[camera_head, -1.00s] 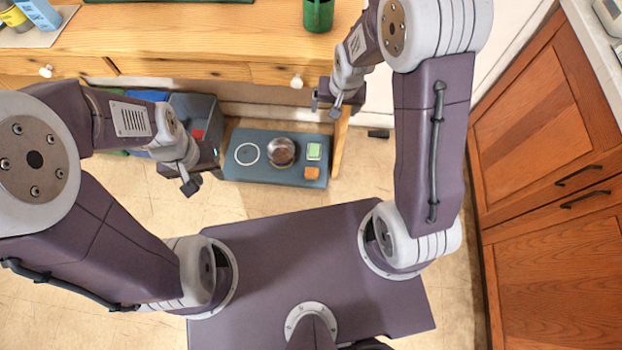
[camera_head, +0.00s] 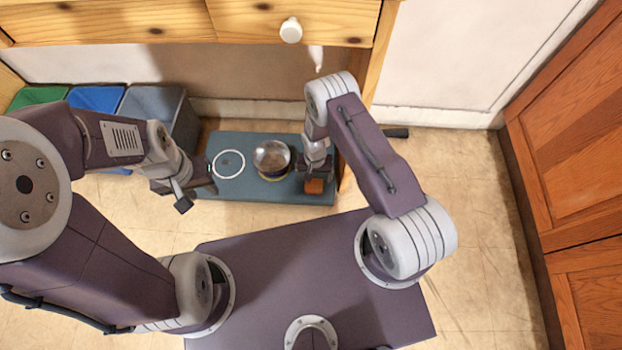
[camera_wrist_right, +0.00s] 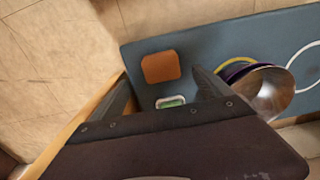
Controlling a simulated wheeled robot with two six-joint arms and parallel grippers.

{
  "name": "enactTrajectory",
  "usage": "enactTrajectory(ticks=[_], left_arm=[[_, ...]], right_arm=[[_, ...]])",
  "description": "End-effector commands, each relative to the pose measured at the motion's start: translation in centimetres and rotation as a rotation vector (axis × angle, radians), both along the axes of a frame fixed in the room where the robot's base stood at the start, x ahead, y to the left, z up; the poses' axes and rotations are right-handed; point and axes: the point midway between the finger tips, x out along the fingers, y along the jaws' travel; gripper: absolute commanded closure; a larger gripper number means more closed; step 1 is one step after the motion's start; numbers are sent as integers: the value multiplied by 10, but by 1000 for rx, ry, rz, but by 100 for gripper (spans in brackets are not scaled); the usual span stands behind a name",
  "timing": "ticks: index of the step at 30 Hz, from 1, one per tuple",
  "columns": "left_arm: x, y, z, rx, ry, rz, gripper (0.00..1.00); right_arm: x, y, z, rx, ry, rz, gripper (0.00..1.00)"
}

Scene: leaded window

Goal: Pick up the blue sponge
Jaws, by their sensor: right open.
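I see no blue sponge in the views now. A blue-grey mat (camera_head: 245,191) lies on the floor with an orange block (camera_head: 314,186) near its right end; the block also shows in the right wrist view (camera_wrist_right: 160,66). A small green, pale-rimmed piece (camera_wrist_right: 170,102) lies beside the block, partly covered by my gripper in that view. My right gripper (camera_head: 315,170) is over the right end of the mat; in the right wrist view (camera_wrist_right: 162,86) its fingers are apart with nothing held. My left gripper (camera_head: 196,196) is left of the mat, its fingers apart and empty.
A shiny round bowl (camera_head: 272,157) and a white ring (camera_head: 229,164) are on the mat. Green (camera_head: 38,96), blue (camera_head: 97,99) and grey (camera_head: 150,103) bins stand at left. A wooden drawer front (camera_head: 120,20) overhangs behind. A wooden cabinet (camera_head: 570,130) is at right.

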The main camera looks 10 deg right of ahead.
Motion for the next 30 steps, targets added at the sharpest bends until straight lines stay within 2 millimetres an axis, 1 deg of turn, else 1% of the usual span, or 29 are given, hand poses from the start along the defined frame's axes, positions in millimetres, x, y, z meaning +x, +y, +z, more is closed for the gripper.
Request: enactTrajectory(ticks=[2, 9, 12, 14, 17, 20, 22, 24, 29, 30], left_arm=[[0, 0, -2, 0, 0, 0, 64], [0, 0, -32, 0, 1, 0, 64], [0, 0, -30, 0, 1, 0, 64], [0, 0, -33, 0, 1, 0, 64], [0, 0, -48, 0, 0, 0, 64], [0, 0, -68, 0, 1, 0, 64], [0, 0, -76, 0, 1, 0, 64], [0, 0, -78, 0, 1, 0, 64], [0, 0, -74, 0, 1, 0, 64], [0, 0, -74, 0, 1, 0, 64]], right_arm=[[0, 0, -3, 0, 1, 0, 11], [0, 0, -41, 0, 1, 0, 11], [0, 0, -39, 0, 0, 0, 11], [0, 1, -42, 0, 0, 0, 11], [-1, 2, -57, 0, 1, 0, 11], [-1, 3, -78, 0, 0, 0, 11], [-1, 3, -89, 0, 0, 0, 11], [-1, 3, -93, 0, 0, 0, 11], [-1, 3, -89, 0, 0, 0, 11], [-1, 3, -89, 0, 0, 0, 16]])
